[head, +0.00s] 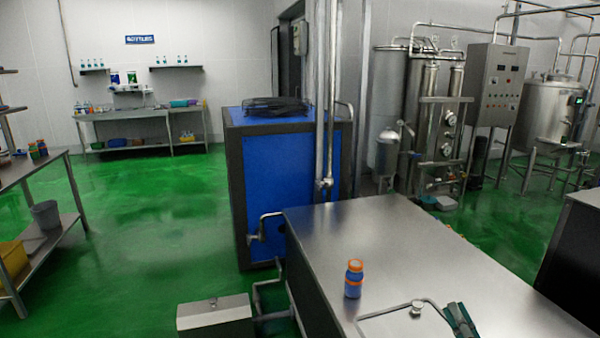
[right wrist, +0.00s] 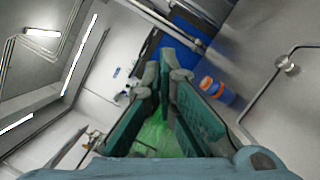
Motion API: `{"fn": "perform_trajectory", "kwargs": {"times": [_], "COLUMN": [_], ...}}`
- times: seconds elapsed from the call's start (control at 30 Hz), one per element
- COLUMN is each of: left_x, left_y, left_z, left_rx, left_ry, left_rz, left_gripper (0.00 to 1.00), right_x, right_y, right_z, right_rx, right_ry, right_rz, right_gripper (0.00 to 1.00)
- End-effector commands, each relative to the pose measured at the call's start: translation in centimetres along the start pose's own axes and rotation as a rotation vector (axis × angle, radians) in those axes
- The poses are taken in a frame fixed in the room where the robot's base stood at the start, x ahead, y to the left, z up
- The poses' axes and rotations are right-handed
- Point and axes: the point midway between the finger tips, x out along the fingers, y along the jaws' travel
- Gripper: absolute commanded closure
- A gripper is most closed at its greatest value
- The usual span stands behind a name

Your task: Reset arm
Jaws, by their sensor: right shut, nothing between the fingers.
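My right gripper (head: 460,318) shows at the lower right of the head view, over the steel table. In the right wrist view its teal fingers (right wrist: 166,62) are shut with nothing held. A small blue bottle with an orange cap (head: 353,280) stands upright on the table, left of my right gripper and apart from it. The bottle also shows in the right wrist view (right wrist: 218,90), to the right of the fingers. My left gripper is not in the head view.
The steel table (head: 370,235) is mostly bare, with a thin bent pipe and knob (head: 416,308) near its front. A blue cabinet (head: 278,180) stands behind it. Steel tanks (head: 550,108) are at the right back. A shelf table (head: 35,180) stands at the left. Open green floor lies between.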

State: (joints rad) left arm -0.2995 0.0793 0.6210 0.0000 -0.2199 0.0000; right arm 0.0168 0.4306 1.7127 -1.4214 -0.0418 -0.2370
Motion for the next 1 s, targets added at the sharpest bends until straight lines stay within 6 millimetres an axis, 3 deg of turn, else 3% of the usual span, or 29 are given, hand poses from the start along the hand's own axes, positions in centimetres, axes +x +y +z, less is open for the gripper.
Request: {"fn": "perform_trajectory", "kwargs": {"times": [0.07, 0.17, 0.23, 0.33, 0.47, 0.6, 0.7, 0.87, 1.0], "left_x": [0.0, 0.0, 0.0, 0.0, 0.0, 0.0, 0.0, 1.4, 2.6], "left_y": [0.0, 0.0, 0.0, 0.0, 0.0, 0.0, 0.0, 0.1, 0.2], "left_z": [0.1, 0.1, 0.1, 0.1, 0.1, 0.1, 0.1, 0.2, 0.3], "left_rx": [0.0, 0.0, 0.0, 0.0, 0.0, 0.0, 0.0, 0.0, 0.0], "left_ry": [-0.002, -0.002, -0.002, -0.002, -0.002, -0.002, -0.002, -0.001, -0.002], "left_rz": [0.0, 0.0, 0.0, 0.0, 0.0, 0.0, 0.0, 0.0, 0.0], "left_gripper": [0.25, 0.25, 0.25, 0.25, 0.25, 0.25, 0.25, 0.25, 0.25], "right_x": [-3.3, -9.7, -14.2, -19.8, -25.7, -31.2, -34.8, -35.3, -36.9], "right_y": [-0.7, -5.0, -7.9, -10.2, -10.7, -9.5, -7.9, -15.3, -22.1], "right_z": [1.7, 2.2, 0.3, -3.3, -8.0, -12.3, -14.9, -18.4, -21.6], "right_rx": [0.32, 0.771, 1.006, 1.23, 1.406, 1.522, 1.575, 1.557, 1.543], "right_ry": [-0.193, -0.457, -0.586, -0.701, -0.78, -0.818, -0.825, -0.857, -0.883], "right_rz": [-0.058, -0.265, -0.441, -0.679, -0.947, -1.208, -1.386, -1.427, -1.453], "right_gripper": [1.0, 1.0, 1.0, 1.0, 1.0, 1.0, 1.0, 1.0, 1.0]}}
